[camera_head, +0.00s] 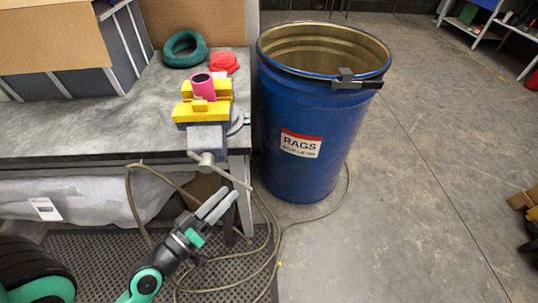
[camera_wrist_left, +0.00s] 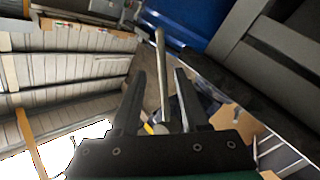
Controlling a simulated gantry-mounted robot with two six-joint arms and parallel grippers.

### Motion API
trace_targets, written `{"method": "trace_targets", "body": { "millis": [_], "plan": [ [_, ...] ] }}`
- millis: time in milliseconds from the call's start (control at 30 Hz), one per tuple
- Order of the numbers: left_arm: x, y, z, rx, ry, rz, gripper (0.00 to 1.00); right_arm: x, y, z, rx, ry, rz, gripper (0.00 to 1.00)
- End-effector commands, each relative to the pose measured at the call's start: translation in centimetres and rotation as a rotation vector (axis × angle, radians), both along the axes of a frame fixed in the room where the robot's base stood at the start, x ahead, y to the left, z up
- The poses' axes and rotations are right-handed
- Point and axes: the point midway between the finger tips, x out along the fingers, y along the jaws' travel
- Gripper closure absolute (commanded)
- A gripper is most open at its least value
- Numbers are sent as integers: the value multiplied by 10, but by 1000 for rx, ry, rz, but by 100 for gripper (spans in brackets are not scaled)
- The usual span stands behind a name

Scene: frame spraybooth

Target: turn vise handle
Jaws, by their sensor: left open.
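The vise (camera_head: 207,138) sits at the right end of the grey workbench, with yellow jaws around an upright magenta cylinder (camera_head: 203,86). Its handle (camera_head: 232,178) is a thin grey bar sticking out at the front, slanting down to the right past the bench edge. My left gripper (camera_head: 225,194) is open and empty, just below the handle's lower part. In the left wrist view the handle (camera_wrist_left: 162,75) appears as a long bar in line with the gap between the open fingers (camera_wrist_left: 160,72). Contact cannot be told. My right gripper is out of view.
A blue rag barrel (camera_head: 308,150) with a black clamp on its rim stands right of the bench (camera_head: 85,130). A teal ring (camera_head: 185,49) and a red item (camera_head: 224,62) lie behind the vise. A hose (camera_head: 135,200) loops over the floor mat.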

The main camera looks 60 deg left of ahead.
Motion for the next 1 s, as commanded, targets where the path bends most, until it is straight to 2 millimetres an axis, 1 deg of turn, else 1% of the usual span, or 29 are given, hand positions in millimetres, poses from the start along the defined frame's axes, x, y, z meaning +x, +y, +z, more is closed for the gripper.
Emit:
{"method": "trace_targets", "body": {
  "millis": [67,167,267,333,467,600,700,833,1000],
  "plan": [
    [0,0,0,-2,2,-1,55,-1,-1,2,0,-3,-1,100],
    [5,2,3,0,3,-2,55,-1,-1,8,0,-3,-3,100],
    [18,8,7,-1,2,-4,55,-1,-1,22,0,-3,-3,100],
    [31,13,10,2,0,-7,55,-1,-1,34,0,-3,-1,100],
    [59,27,9,2,1,-4,55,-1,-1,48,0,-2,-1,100],
    [84,39,5,2,0,-3,55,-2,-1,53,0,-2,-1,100],
    [97,46,3,1,1,-3,55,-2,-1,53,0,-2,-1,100],
    [105,49,2,-1,2,-2,55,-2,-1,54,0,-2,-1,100],
    [106,50,1,-1,2,-2,55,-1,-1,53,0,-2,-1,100]
  ]
}}
